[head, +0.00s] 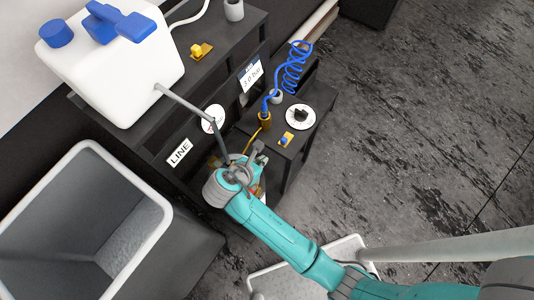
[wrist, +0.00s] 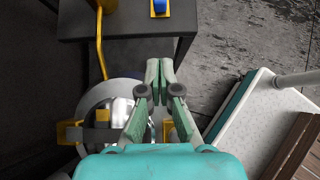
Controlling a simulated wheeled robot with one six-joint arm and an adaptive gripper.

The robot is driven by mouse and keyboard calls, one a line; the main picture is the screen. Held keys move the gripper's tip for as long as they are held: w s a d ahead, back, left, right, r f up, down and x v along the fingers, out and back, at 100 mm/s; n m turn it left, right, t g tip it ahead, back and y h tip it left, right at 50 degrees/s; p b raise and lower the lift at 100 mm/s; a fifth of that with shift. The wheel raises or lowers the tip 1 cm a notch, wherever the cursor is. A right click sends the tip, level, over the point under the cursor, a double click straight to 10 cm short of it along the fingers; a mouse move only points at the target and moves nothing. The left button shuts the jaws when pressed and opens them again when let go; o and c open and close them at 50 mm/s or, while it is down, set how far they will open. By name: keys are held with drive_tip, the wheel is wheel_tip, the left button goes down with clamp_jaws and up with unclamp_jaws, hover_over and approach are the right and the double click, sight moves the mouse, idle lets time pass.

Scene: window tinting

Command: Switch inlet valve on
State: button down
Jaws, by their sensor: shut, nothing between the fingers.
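I cannot tell for sure which part is the inlet valve. A thin yellow lever or pipe (head: 251,141) rises beside the small dark stand; in the wrist view the yellow bar (wrist: 100,45) stands left of my gripper, above a round grey part with a shiny centre (wrist: 118,108). A small yellow and blue switch (head: 286,139) sits on the stand's top; its blue part (wrist: 160,6) shows at the top of the wrist view. My gripper (wrist: 160,72) is shut and empty, in front of the stand's edge and apart from the switch. In the head view, my gripper (head: 258,155) partly hides the parts below the stand.
The dark stand (head: 300,150) bears a round dial (head: 300,116) and a blue coiled hose (head: 293,68). A white canister (head: 130,70) and a yellow fitting (head: 201,50) are on the dark bench. A grey bin (head: 150,215) stands left, a white tray (head: 345,245) below. Floor at right is clear.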

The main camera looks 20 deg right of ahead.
sight(284, 138)
drive_tip(key=x, duration=0.3)
drive_tip(key=r+x, duration=0.1)
drive_tip(key=x, duration=0.3)
drive_tip(key=d+x, duration=0.1)
drive_tip(key=x, duration=0.2)
drive_tip(key=shift+w+d, duration=0.25)
drive_tip(key=shift+w, duration=0.25)
drive_tip(key=shift+w+d, duration=0.45)
drive_tip(key=shift+d, duration=0.1)
drive_tip(key=shift+w+d, duration=0.55)
drive_tip(key=shift+d, duration=0.15)
drive_tip(key=shift+w+d, duration=0.5)
drive_tip(key=shift+d, duration=0.2)
